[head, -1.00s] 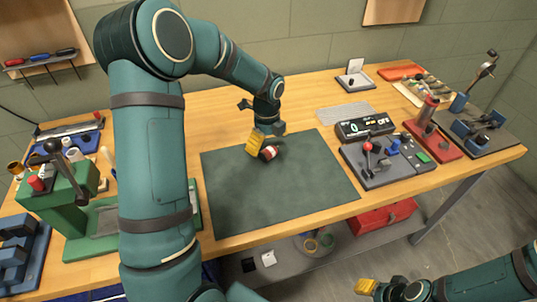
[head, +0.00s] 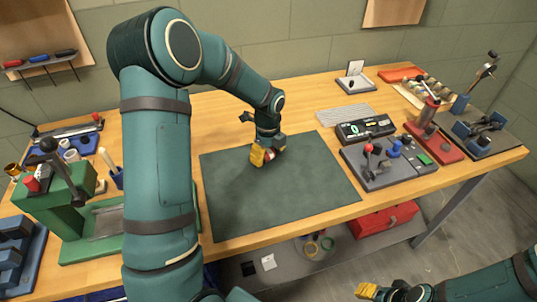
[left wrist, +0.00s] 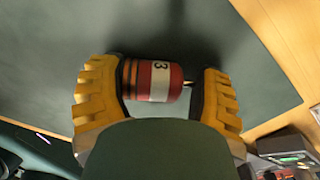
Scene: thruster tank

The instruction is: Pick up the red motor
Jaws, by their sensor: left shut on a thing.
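The red motor (left wrist: 155,81) has a white band with a dark "3" and a thin shaft at one end. In the left wrist view it lies crosswise between the two yellow fingers of my left gripper (left wrist: 157,95), which is shut on it end to end. In the head view the left gripper (head: 264,156) is low over the dark green mat (head: 290,195), and a bit of the motor (head: 269,156) shows beside a yellow finger. I cannot tell whether the motor touches the mat. My right gripper (head: 368,290) is at the bottom edge; its jaw opening is unclear.
Right of the mat stand a grey fixture with knobs (head: 385,172), a digital display box (head: 366,129) and a red press (head: 424,125). A green press (head: 60,195) stands at the left. The rest of the mat is clear.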

